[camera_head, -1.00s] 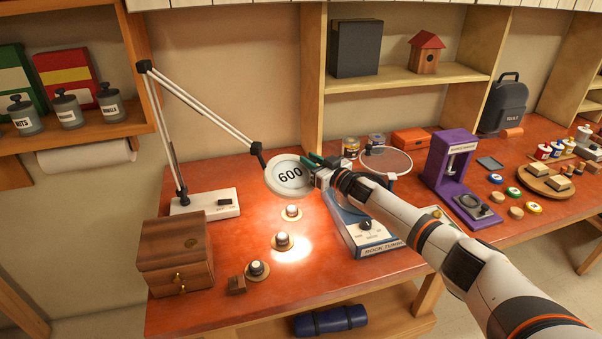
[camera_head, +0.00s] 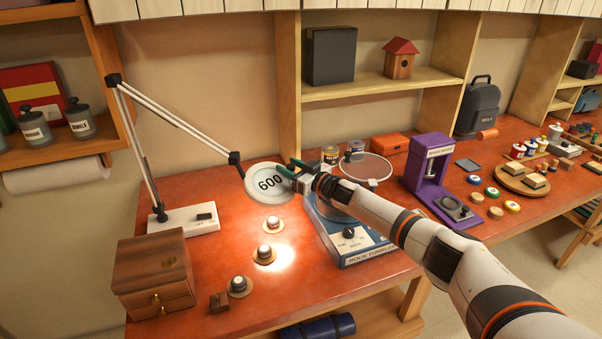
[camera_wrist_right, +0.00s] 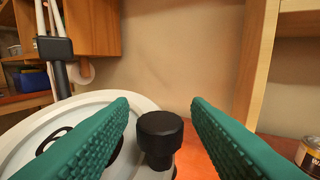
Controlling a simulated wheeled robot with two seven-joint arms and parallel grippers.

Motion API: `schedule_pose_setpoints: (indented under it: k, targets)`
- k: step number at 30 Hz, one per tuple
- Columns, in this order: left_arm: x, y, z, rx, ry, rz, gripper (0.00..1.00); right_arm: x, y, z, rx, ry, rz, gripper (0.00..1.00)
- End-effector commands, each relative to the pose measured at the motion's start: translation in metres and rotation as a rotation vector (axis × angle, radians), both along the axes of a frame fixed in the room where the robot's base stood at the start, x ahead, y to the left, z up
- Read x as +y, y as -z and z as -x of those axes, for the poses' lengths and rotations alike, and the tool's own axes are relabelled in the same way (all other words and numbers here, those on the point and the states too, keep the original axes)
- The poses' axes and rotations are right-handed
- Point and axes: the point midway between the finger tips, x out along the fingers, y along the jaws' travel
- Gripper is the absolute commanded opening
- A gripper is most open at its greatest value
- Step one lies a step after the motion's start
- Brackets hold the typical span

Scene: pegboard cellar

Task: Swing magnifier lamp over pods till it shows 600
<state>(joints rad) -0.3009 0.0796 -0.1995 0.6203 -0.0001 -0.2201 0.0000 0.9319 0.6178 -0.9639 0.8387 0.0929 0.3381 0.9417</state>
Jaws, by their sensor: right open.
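The magnifier lamp's round white head (camera_head: 251,194) hangs over the red bench on a jointed arm and reads 600. Three pods, a far one (camera_head: 272,223), a middle one (camera_head: 264,253) and a near one (camera_head: 239,285), sit on round wooden discs below and in front of it. A bright light patch lies beside the middle pod. My right gripper (camera_head: 291,171) is at the head's right edge. In the right wrist view its green fingers (camera_wrist_right: 160,103) are open, with the lamp's black knob (camera_wrist_right: 160,138) between them, apart from both. My left gripper is out of view.
The lamp's white base (camera_head: 185,222) stands at the back left, behind a wooden drawer box (camera_head: 150,272). A small wooden block (camera_head: 219,301) lies near the front.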

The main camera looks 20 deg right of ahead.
Motion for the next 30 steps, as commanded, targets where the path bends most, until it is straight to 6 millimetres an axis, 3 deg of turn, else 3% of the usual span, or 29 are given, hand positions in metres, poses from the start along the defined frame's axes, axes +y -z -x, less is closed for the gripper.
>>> schedule_pose_setpoints:
  k: [5,18,24,30]
  targets:
    - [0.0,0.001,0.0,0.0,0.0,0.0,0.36,-0.009,0.002,0.019,0.002,0.0,0.001,0.44]
    - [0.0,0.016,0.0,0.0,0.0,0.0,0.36,-0.038,0.005,0.092,0.004,-0.001,0.0,0.44]
    - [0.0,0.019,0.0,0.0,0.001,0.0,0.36,-0.043,0.002,0.106,0.002,-0.002,0.001,0.44]
    - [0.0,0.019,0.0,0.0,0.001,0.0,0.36,-0.043,0.001,0.107,0.002,-0.002,0.001,0.44]
